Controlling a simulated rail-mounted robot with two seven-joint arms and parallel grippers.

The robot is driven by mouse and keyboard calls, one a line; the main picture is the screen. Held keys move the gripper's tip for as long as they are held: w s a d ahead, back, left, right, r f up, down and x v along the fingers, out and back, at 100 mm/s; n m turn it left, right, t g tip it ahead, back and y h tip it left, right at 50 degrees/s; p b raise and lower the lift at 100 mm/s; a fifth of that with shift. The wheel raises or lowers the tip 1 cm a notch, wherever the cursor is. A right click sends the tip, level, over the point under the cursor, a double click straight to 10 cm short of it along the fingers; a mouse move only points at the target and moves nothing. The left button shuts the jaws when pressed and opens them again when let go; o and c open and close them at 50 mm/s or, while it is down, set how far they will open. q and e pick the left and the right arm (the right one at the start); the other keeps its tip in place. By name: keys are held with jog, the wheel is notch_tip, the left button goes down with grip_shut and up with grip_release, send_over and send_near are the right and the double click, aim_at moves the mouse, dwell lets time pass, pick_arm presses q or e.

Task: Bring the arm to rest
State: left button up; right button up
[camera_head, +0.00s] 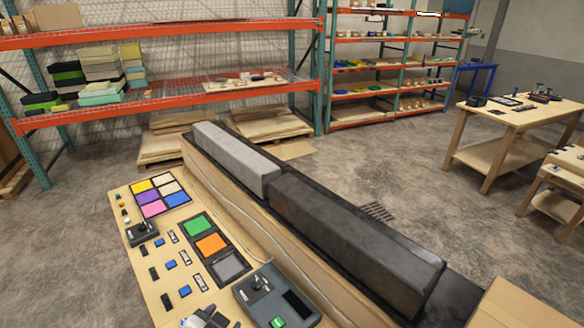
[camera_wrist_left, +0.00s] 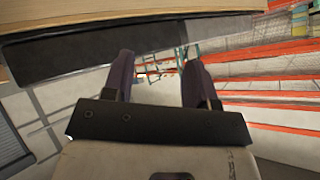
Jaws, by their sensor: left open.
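My left gripper (camera_wrist_left: 157,62) shows in the left wrist view with its two dark purple fingers spread apart. Nothing is between the fingers. In the head view, a small grey and dark purple part at the bottom edge may be the tip of this gripper, but it is mostly cut off. The wooden console (camera_head: 150,285) carries colored pads, switches and a joystick, and stands at the lower left to middle of the head view. My right gripper is not in view.
A light grey block (camera_head: 235,158) and a dark block (camera_head: 350,235) lie along the console's back. A grey box with a joystick and green button (camera_head: 277,298) sits at its front right. Orange shelves (camera_head: 180,103) stand behind. A wooden table (camera_head: 515,118) is at right. Open floor lies between.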

pick_arm(q)
jog(key=s+a+f+n+g+y, duration=0.1)
jog(key=s+a+f+n+g, duration=0.25)
jog(key=s+f, duration=0.85)
jog(key=s+a+f+n+g, duration=0.3)
jog(key=s+f, duration=0.5)
jog(key=s, duration=0.8)
notch_tip(320, 180, up, 22)
jog(key=a+m+p, duration=0.1)
jog(key=p, duration=2.1)
jog(key=shift+p, duration=0.3)
jog(key=shift+w+d+r+m, duration=0.1)
jog(key=shift+m, duration=0.15)
